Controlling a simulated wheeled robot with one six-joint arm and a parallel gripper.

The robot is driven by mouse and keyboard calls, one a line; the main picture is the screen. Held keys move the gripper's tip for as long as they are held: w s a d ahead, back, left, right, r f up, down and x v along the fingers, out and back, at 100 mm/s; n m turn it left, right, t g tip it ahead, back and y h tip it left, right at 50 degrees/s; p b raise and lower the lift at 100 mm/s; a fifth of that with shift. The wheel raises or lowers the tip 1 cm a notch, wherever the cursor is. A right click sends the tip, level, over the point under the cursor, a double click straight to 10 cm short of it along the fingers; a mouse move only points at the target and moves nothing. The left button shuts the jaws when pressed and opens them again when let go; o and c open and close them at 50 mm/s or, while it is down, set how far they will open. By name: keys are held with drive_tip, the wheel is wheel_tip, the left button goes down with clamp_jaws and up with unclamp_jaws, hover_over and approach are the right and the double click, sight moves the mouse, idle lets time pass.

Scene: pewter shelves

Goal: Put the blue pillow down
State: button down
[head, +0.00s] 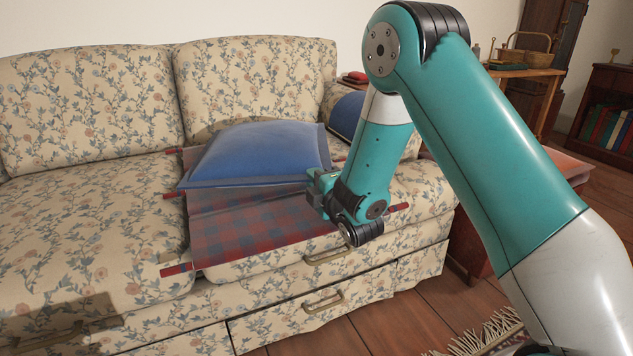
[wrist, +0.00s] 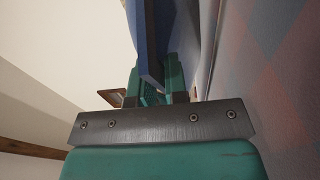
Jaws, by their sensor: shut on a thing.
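The blue pillow (head: 262,150) is over the right seat of the floral sofa, above a red and blue checked cloth (head: 262,226). My gripper (head: 322,184) is at the pillow's near right corner, shut on its edge. In the wrist view the pillow's blue edge (wrist: 149,45) runs between the fingers of my gripper (wrist: 155,88). The pillow looks roughly level, its near edge a little above the cloth. I cannot tell whether its far side touches the sofa.
The floral sofa (head: 75,215) has free seat room on the left. Another blue cushion (head: 346,115) lies by the right armrest, partly hidden by my arm. Drawers with handles (head: 323,303) are along the sofa's base. A wooden table with a basket (head: 525,52) stands behind at right.

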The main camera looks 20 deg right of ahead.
drive_tip(key=shift+f+b, duration=0.3)
drive_tip(key=shift+b, duration=0.1)
drive_tip(key=shift+f+b, duration=0.3)
drive_tip(key=shift+b, duration=0.05)
drive_tip(key=c, duration=1.1)
unclamp_jaws()
drive_tip(key=shift+f, duration=0.2)
drive_tip(key=shift+s, duration=0.1)
